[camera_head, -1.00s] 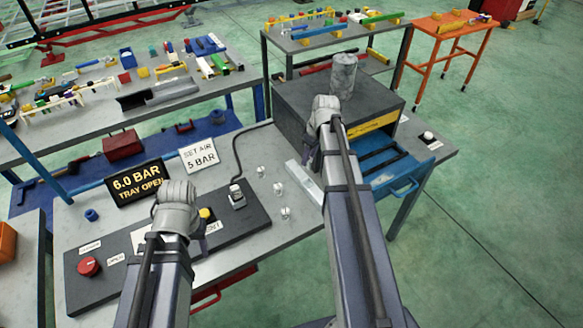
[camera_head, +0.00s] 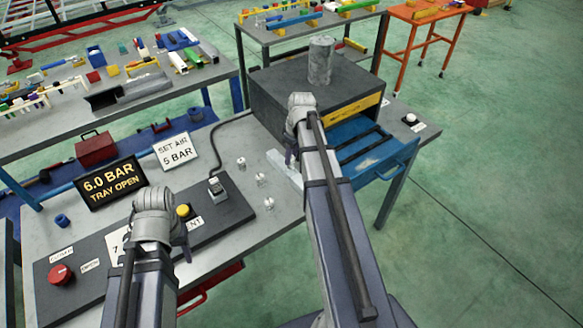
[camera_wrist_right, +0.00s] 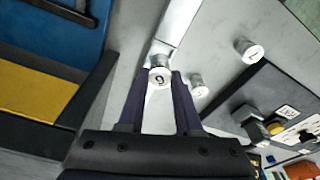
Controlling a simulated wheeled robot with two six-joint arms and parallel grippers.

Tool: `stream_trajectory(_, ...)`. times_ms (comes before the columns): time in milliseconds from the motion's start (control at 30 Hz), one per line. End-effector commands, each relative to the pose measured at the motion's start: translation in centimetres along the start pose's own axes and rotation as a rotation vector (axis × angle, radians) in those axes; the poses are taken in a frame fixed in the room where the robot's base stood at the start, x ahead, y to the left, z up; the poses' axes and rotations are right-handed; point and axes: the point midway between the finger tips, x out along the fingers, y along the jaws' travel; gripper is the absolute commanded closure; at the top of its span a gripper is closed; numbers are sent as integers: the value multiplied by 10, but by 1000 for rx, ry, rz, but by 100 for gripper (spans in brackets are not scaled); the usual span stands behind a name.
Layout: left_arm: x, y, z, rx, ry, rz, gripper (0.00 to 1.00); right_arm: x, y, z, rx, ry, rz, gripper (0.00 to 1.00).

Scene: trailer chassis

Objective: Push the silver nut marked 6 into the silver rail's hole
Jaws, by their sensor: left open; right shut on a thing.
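The silver nut marked 6 (camera_wrist_right: 158,78) sits between the fingertips of my right gripper (camera_wrist_right: 156,84), which is shut on it. The silver rail (camera_wrist_right: 180,18) lies just beyond the nut in the right wrist view, and its pale bar shows on the bench (camera_head: 289,170) in the head view. I cannot tell whether the nut touches the rail, and the rail's hole is not clearly visible. My left gripper (camera_head: 184,243) is open and empty above the control panel.
Loose silver nuts (camera_head: 261,179) stand left of the rail; one marked 1 (camera_wrist_right: 249,50) shows in the wrist view. The black control panel (camera_head: 225,207) lies further left. An open blue drawer (camera_head: 372,155) and dark cabinet (camera_head: 275,90) stand close on the right.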

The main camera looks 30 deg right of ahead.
Motion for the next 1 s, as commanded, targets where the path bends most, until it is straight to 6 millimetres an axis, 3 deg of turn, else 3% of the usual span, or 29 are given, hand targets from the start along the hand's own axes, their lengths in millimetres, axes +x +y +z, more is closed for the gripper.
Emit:
stream_trajectory(400, 37, 4, -2, -1, 0, 0, 50, 37, 0, 6, 0, 0, 0, 100)
stream_trajectory(833, 40, 4, -2, -1, 0, 0, 50, 40, 0, 6, 0, 0, 0, 100)
stream_trajectory(867, 38, 4, -2, -1, 0, 0, 50, 38, 0, 6, 0, 0, 0, 63)
stream_trajectory(1000, 38, 4, -2, -1, 0, 0, 50, 38, 0, 6, 0, 0, 0, 48)
